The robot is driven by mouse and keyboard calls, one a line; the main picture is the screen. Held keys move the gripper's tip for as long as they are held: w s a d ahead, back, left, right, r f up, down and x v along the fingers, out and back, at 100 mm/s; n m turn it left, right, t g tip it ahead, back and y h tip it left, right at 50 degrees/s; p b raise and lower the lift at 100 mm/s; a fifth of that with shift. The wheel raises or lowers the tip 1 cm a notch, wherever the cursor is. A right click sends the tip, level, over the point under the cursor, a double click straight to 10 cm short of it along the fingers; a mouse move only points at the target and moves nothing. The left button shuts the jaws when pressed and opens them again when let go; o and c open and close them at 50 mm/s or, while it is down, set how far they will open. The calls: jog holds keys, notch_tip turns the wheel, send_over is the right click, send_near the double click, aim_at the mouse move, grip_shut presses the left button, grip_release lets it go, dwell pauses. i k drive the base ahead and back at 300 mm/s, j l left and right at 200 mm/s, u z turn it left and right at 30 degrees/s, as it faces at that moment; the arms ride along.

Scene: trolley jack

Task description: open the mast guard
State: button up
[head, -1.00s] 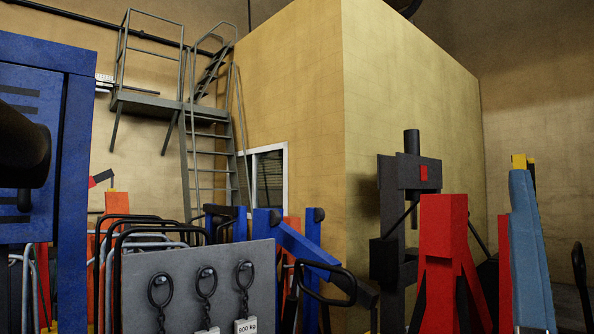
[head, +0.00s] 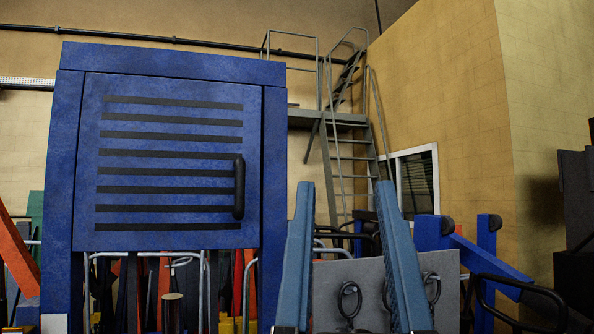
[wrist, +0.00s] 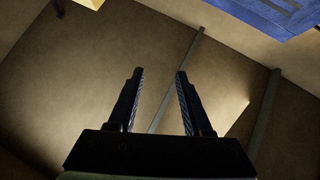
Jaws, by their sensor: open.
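The mast guard (head: 170,215) is a blue panel with several dark horizontal slots, set in a blue frame (head: 273,180) at the left of the head view. It looks shut, flush in the frame. Its black upright bar handle (head: 239,188) is near its right edge. My gripper (head: 346,187) is open and empty, its two blue fingers pointing up, to the right of the guard and lower than most of it. In the wrist view my gripper (wrist: 159,72) is also open with nothing between its fingers. A blue slotted surface, probably the guard (wrist: 265,14), shows at the upper right there.
A grey board (head: 335,275) with hanging chain rings stands behind my gripper. Blue stands (head: 487,240) and black tube handles fill the lower right. Metal stairs (head: 350,150) and a yellow block wall are farther back. The space directly right of the handle looks clear.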

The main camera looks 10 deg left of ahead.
aim_at(165, 165)
jog(key=i+u, duration=0.1)
jog(key=u, duration=0.7)
jog(key=i+l, duration=0.85)
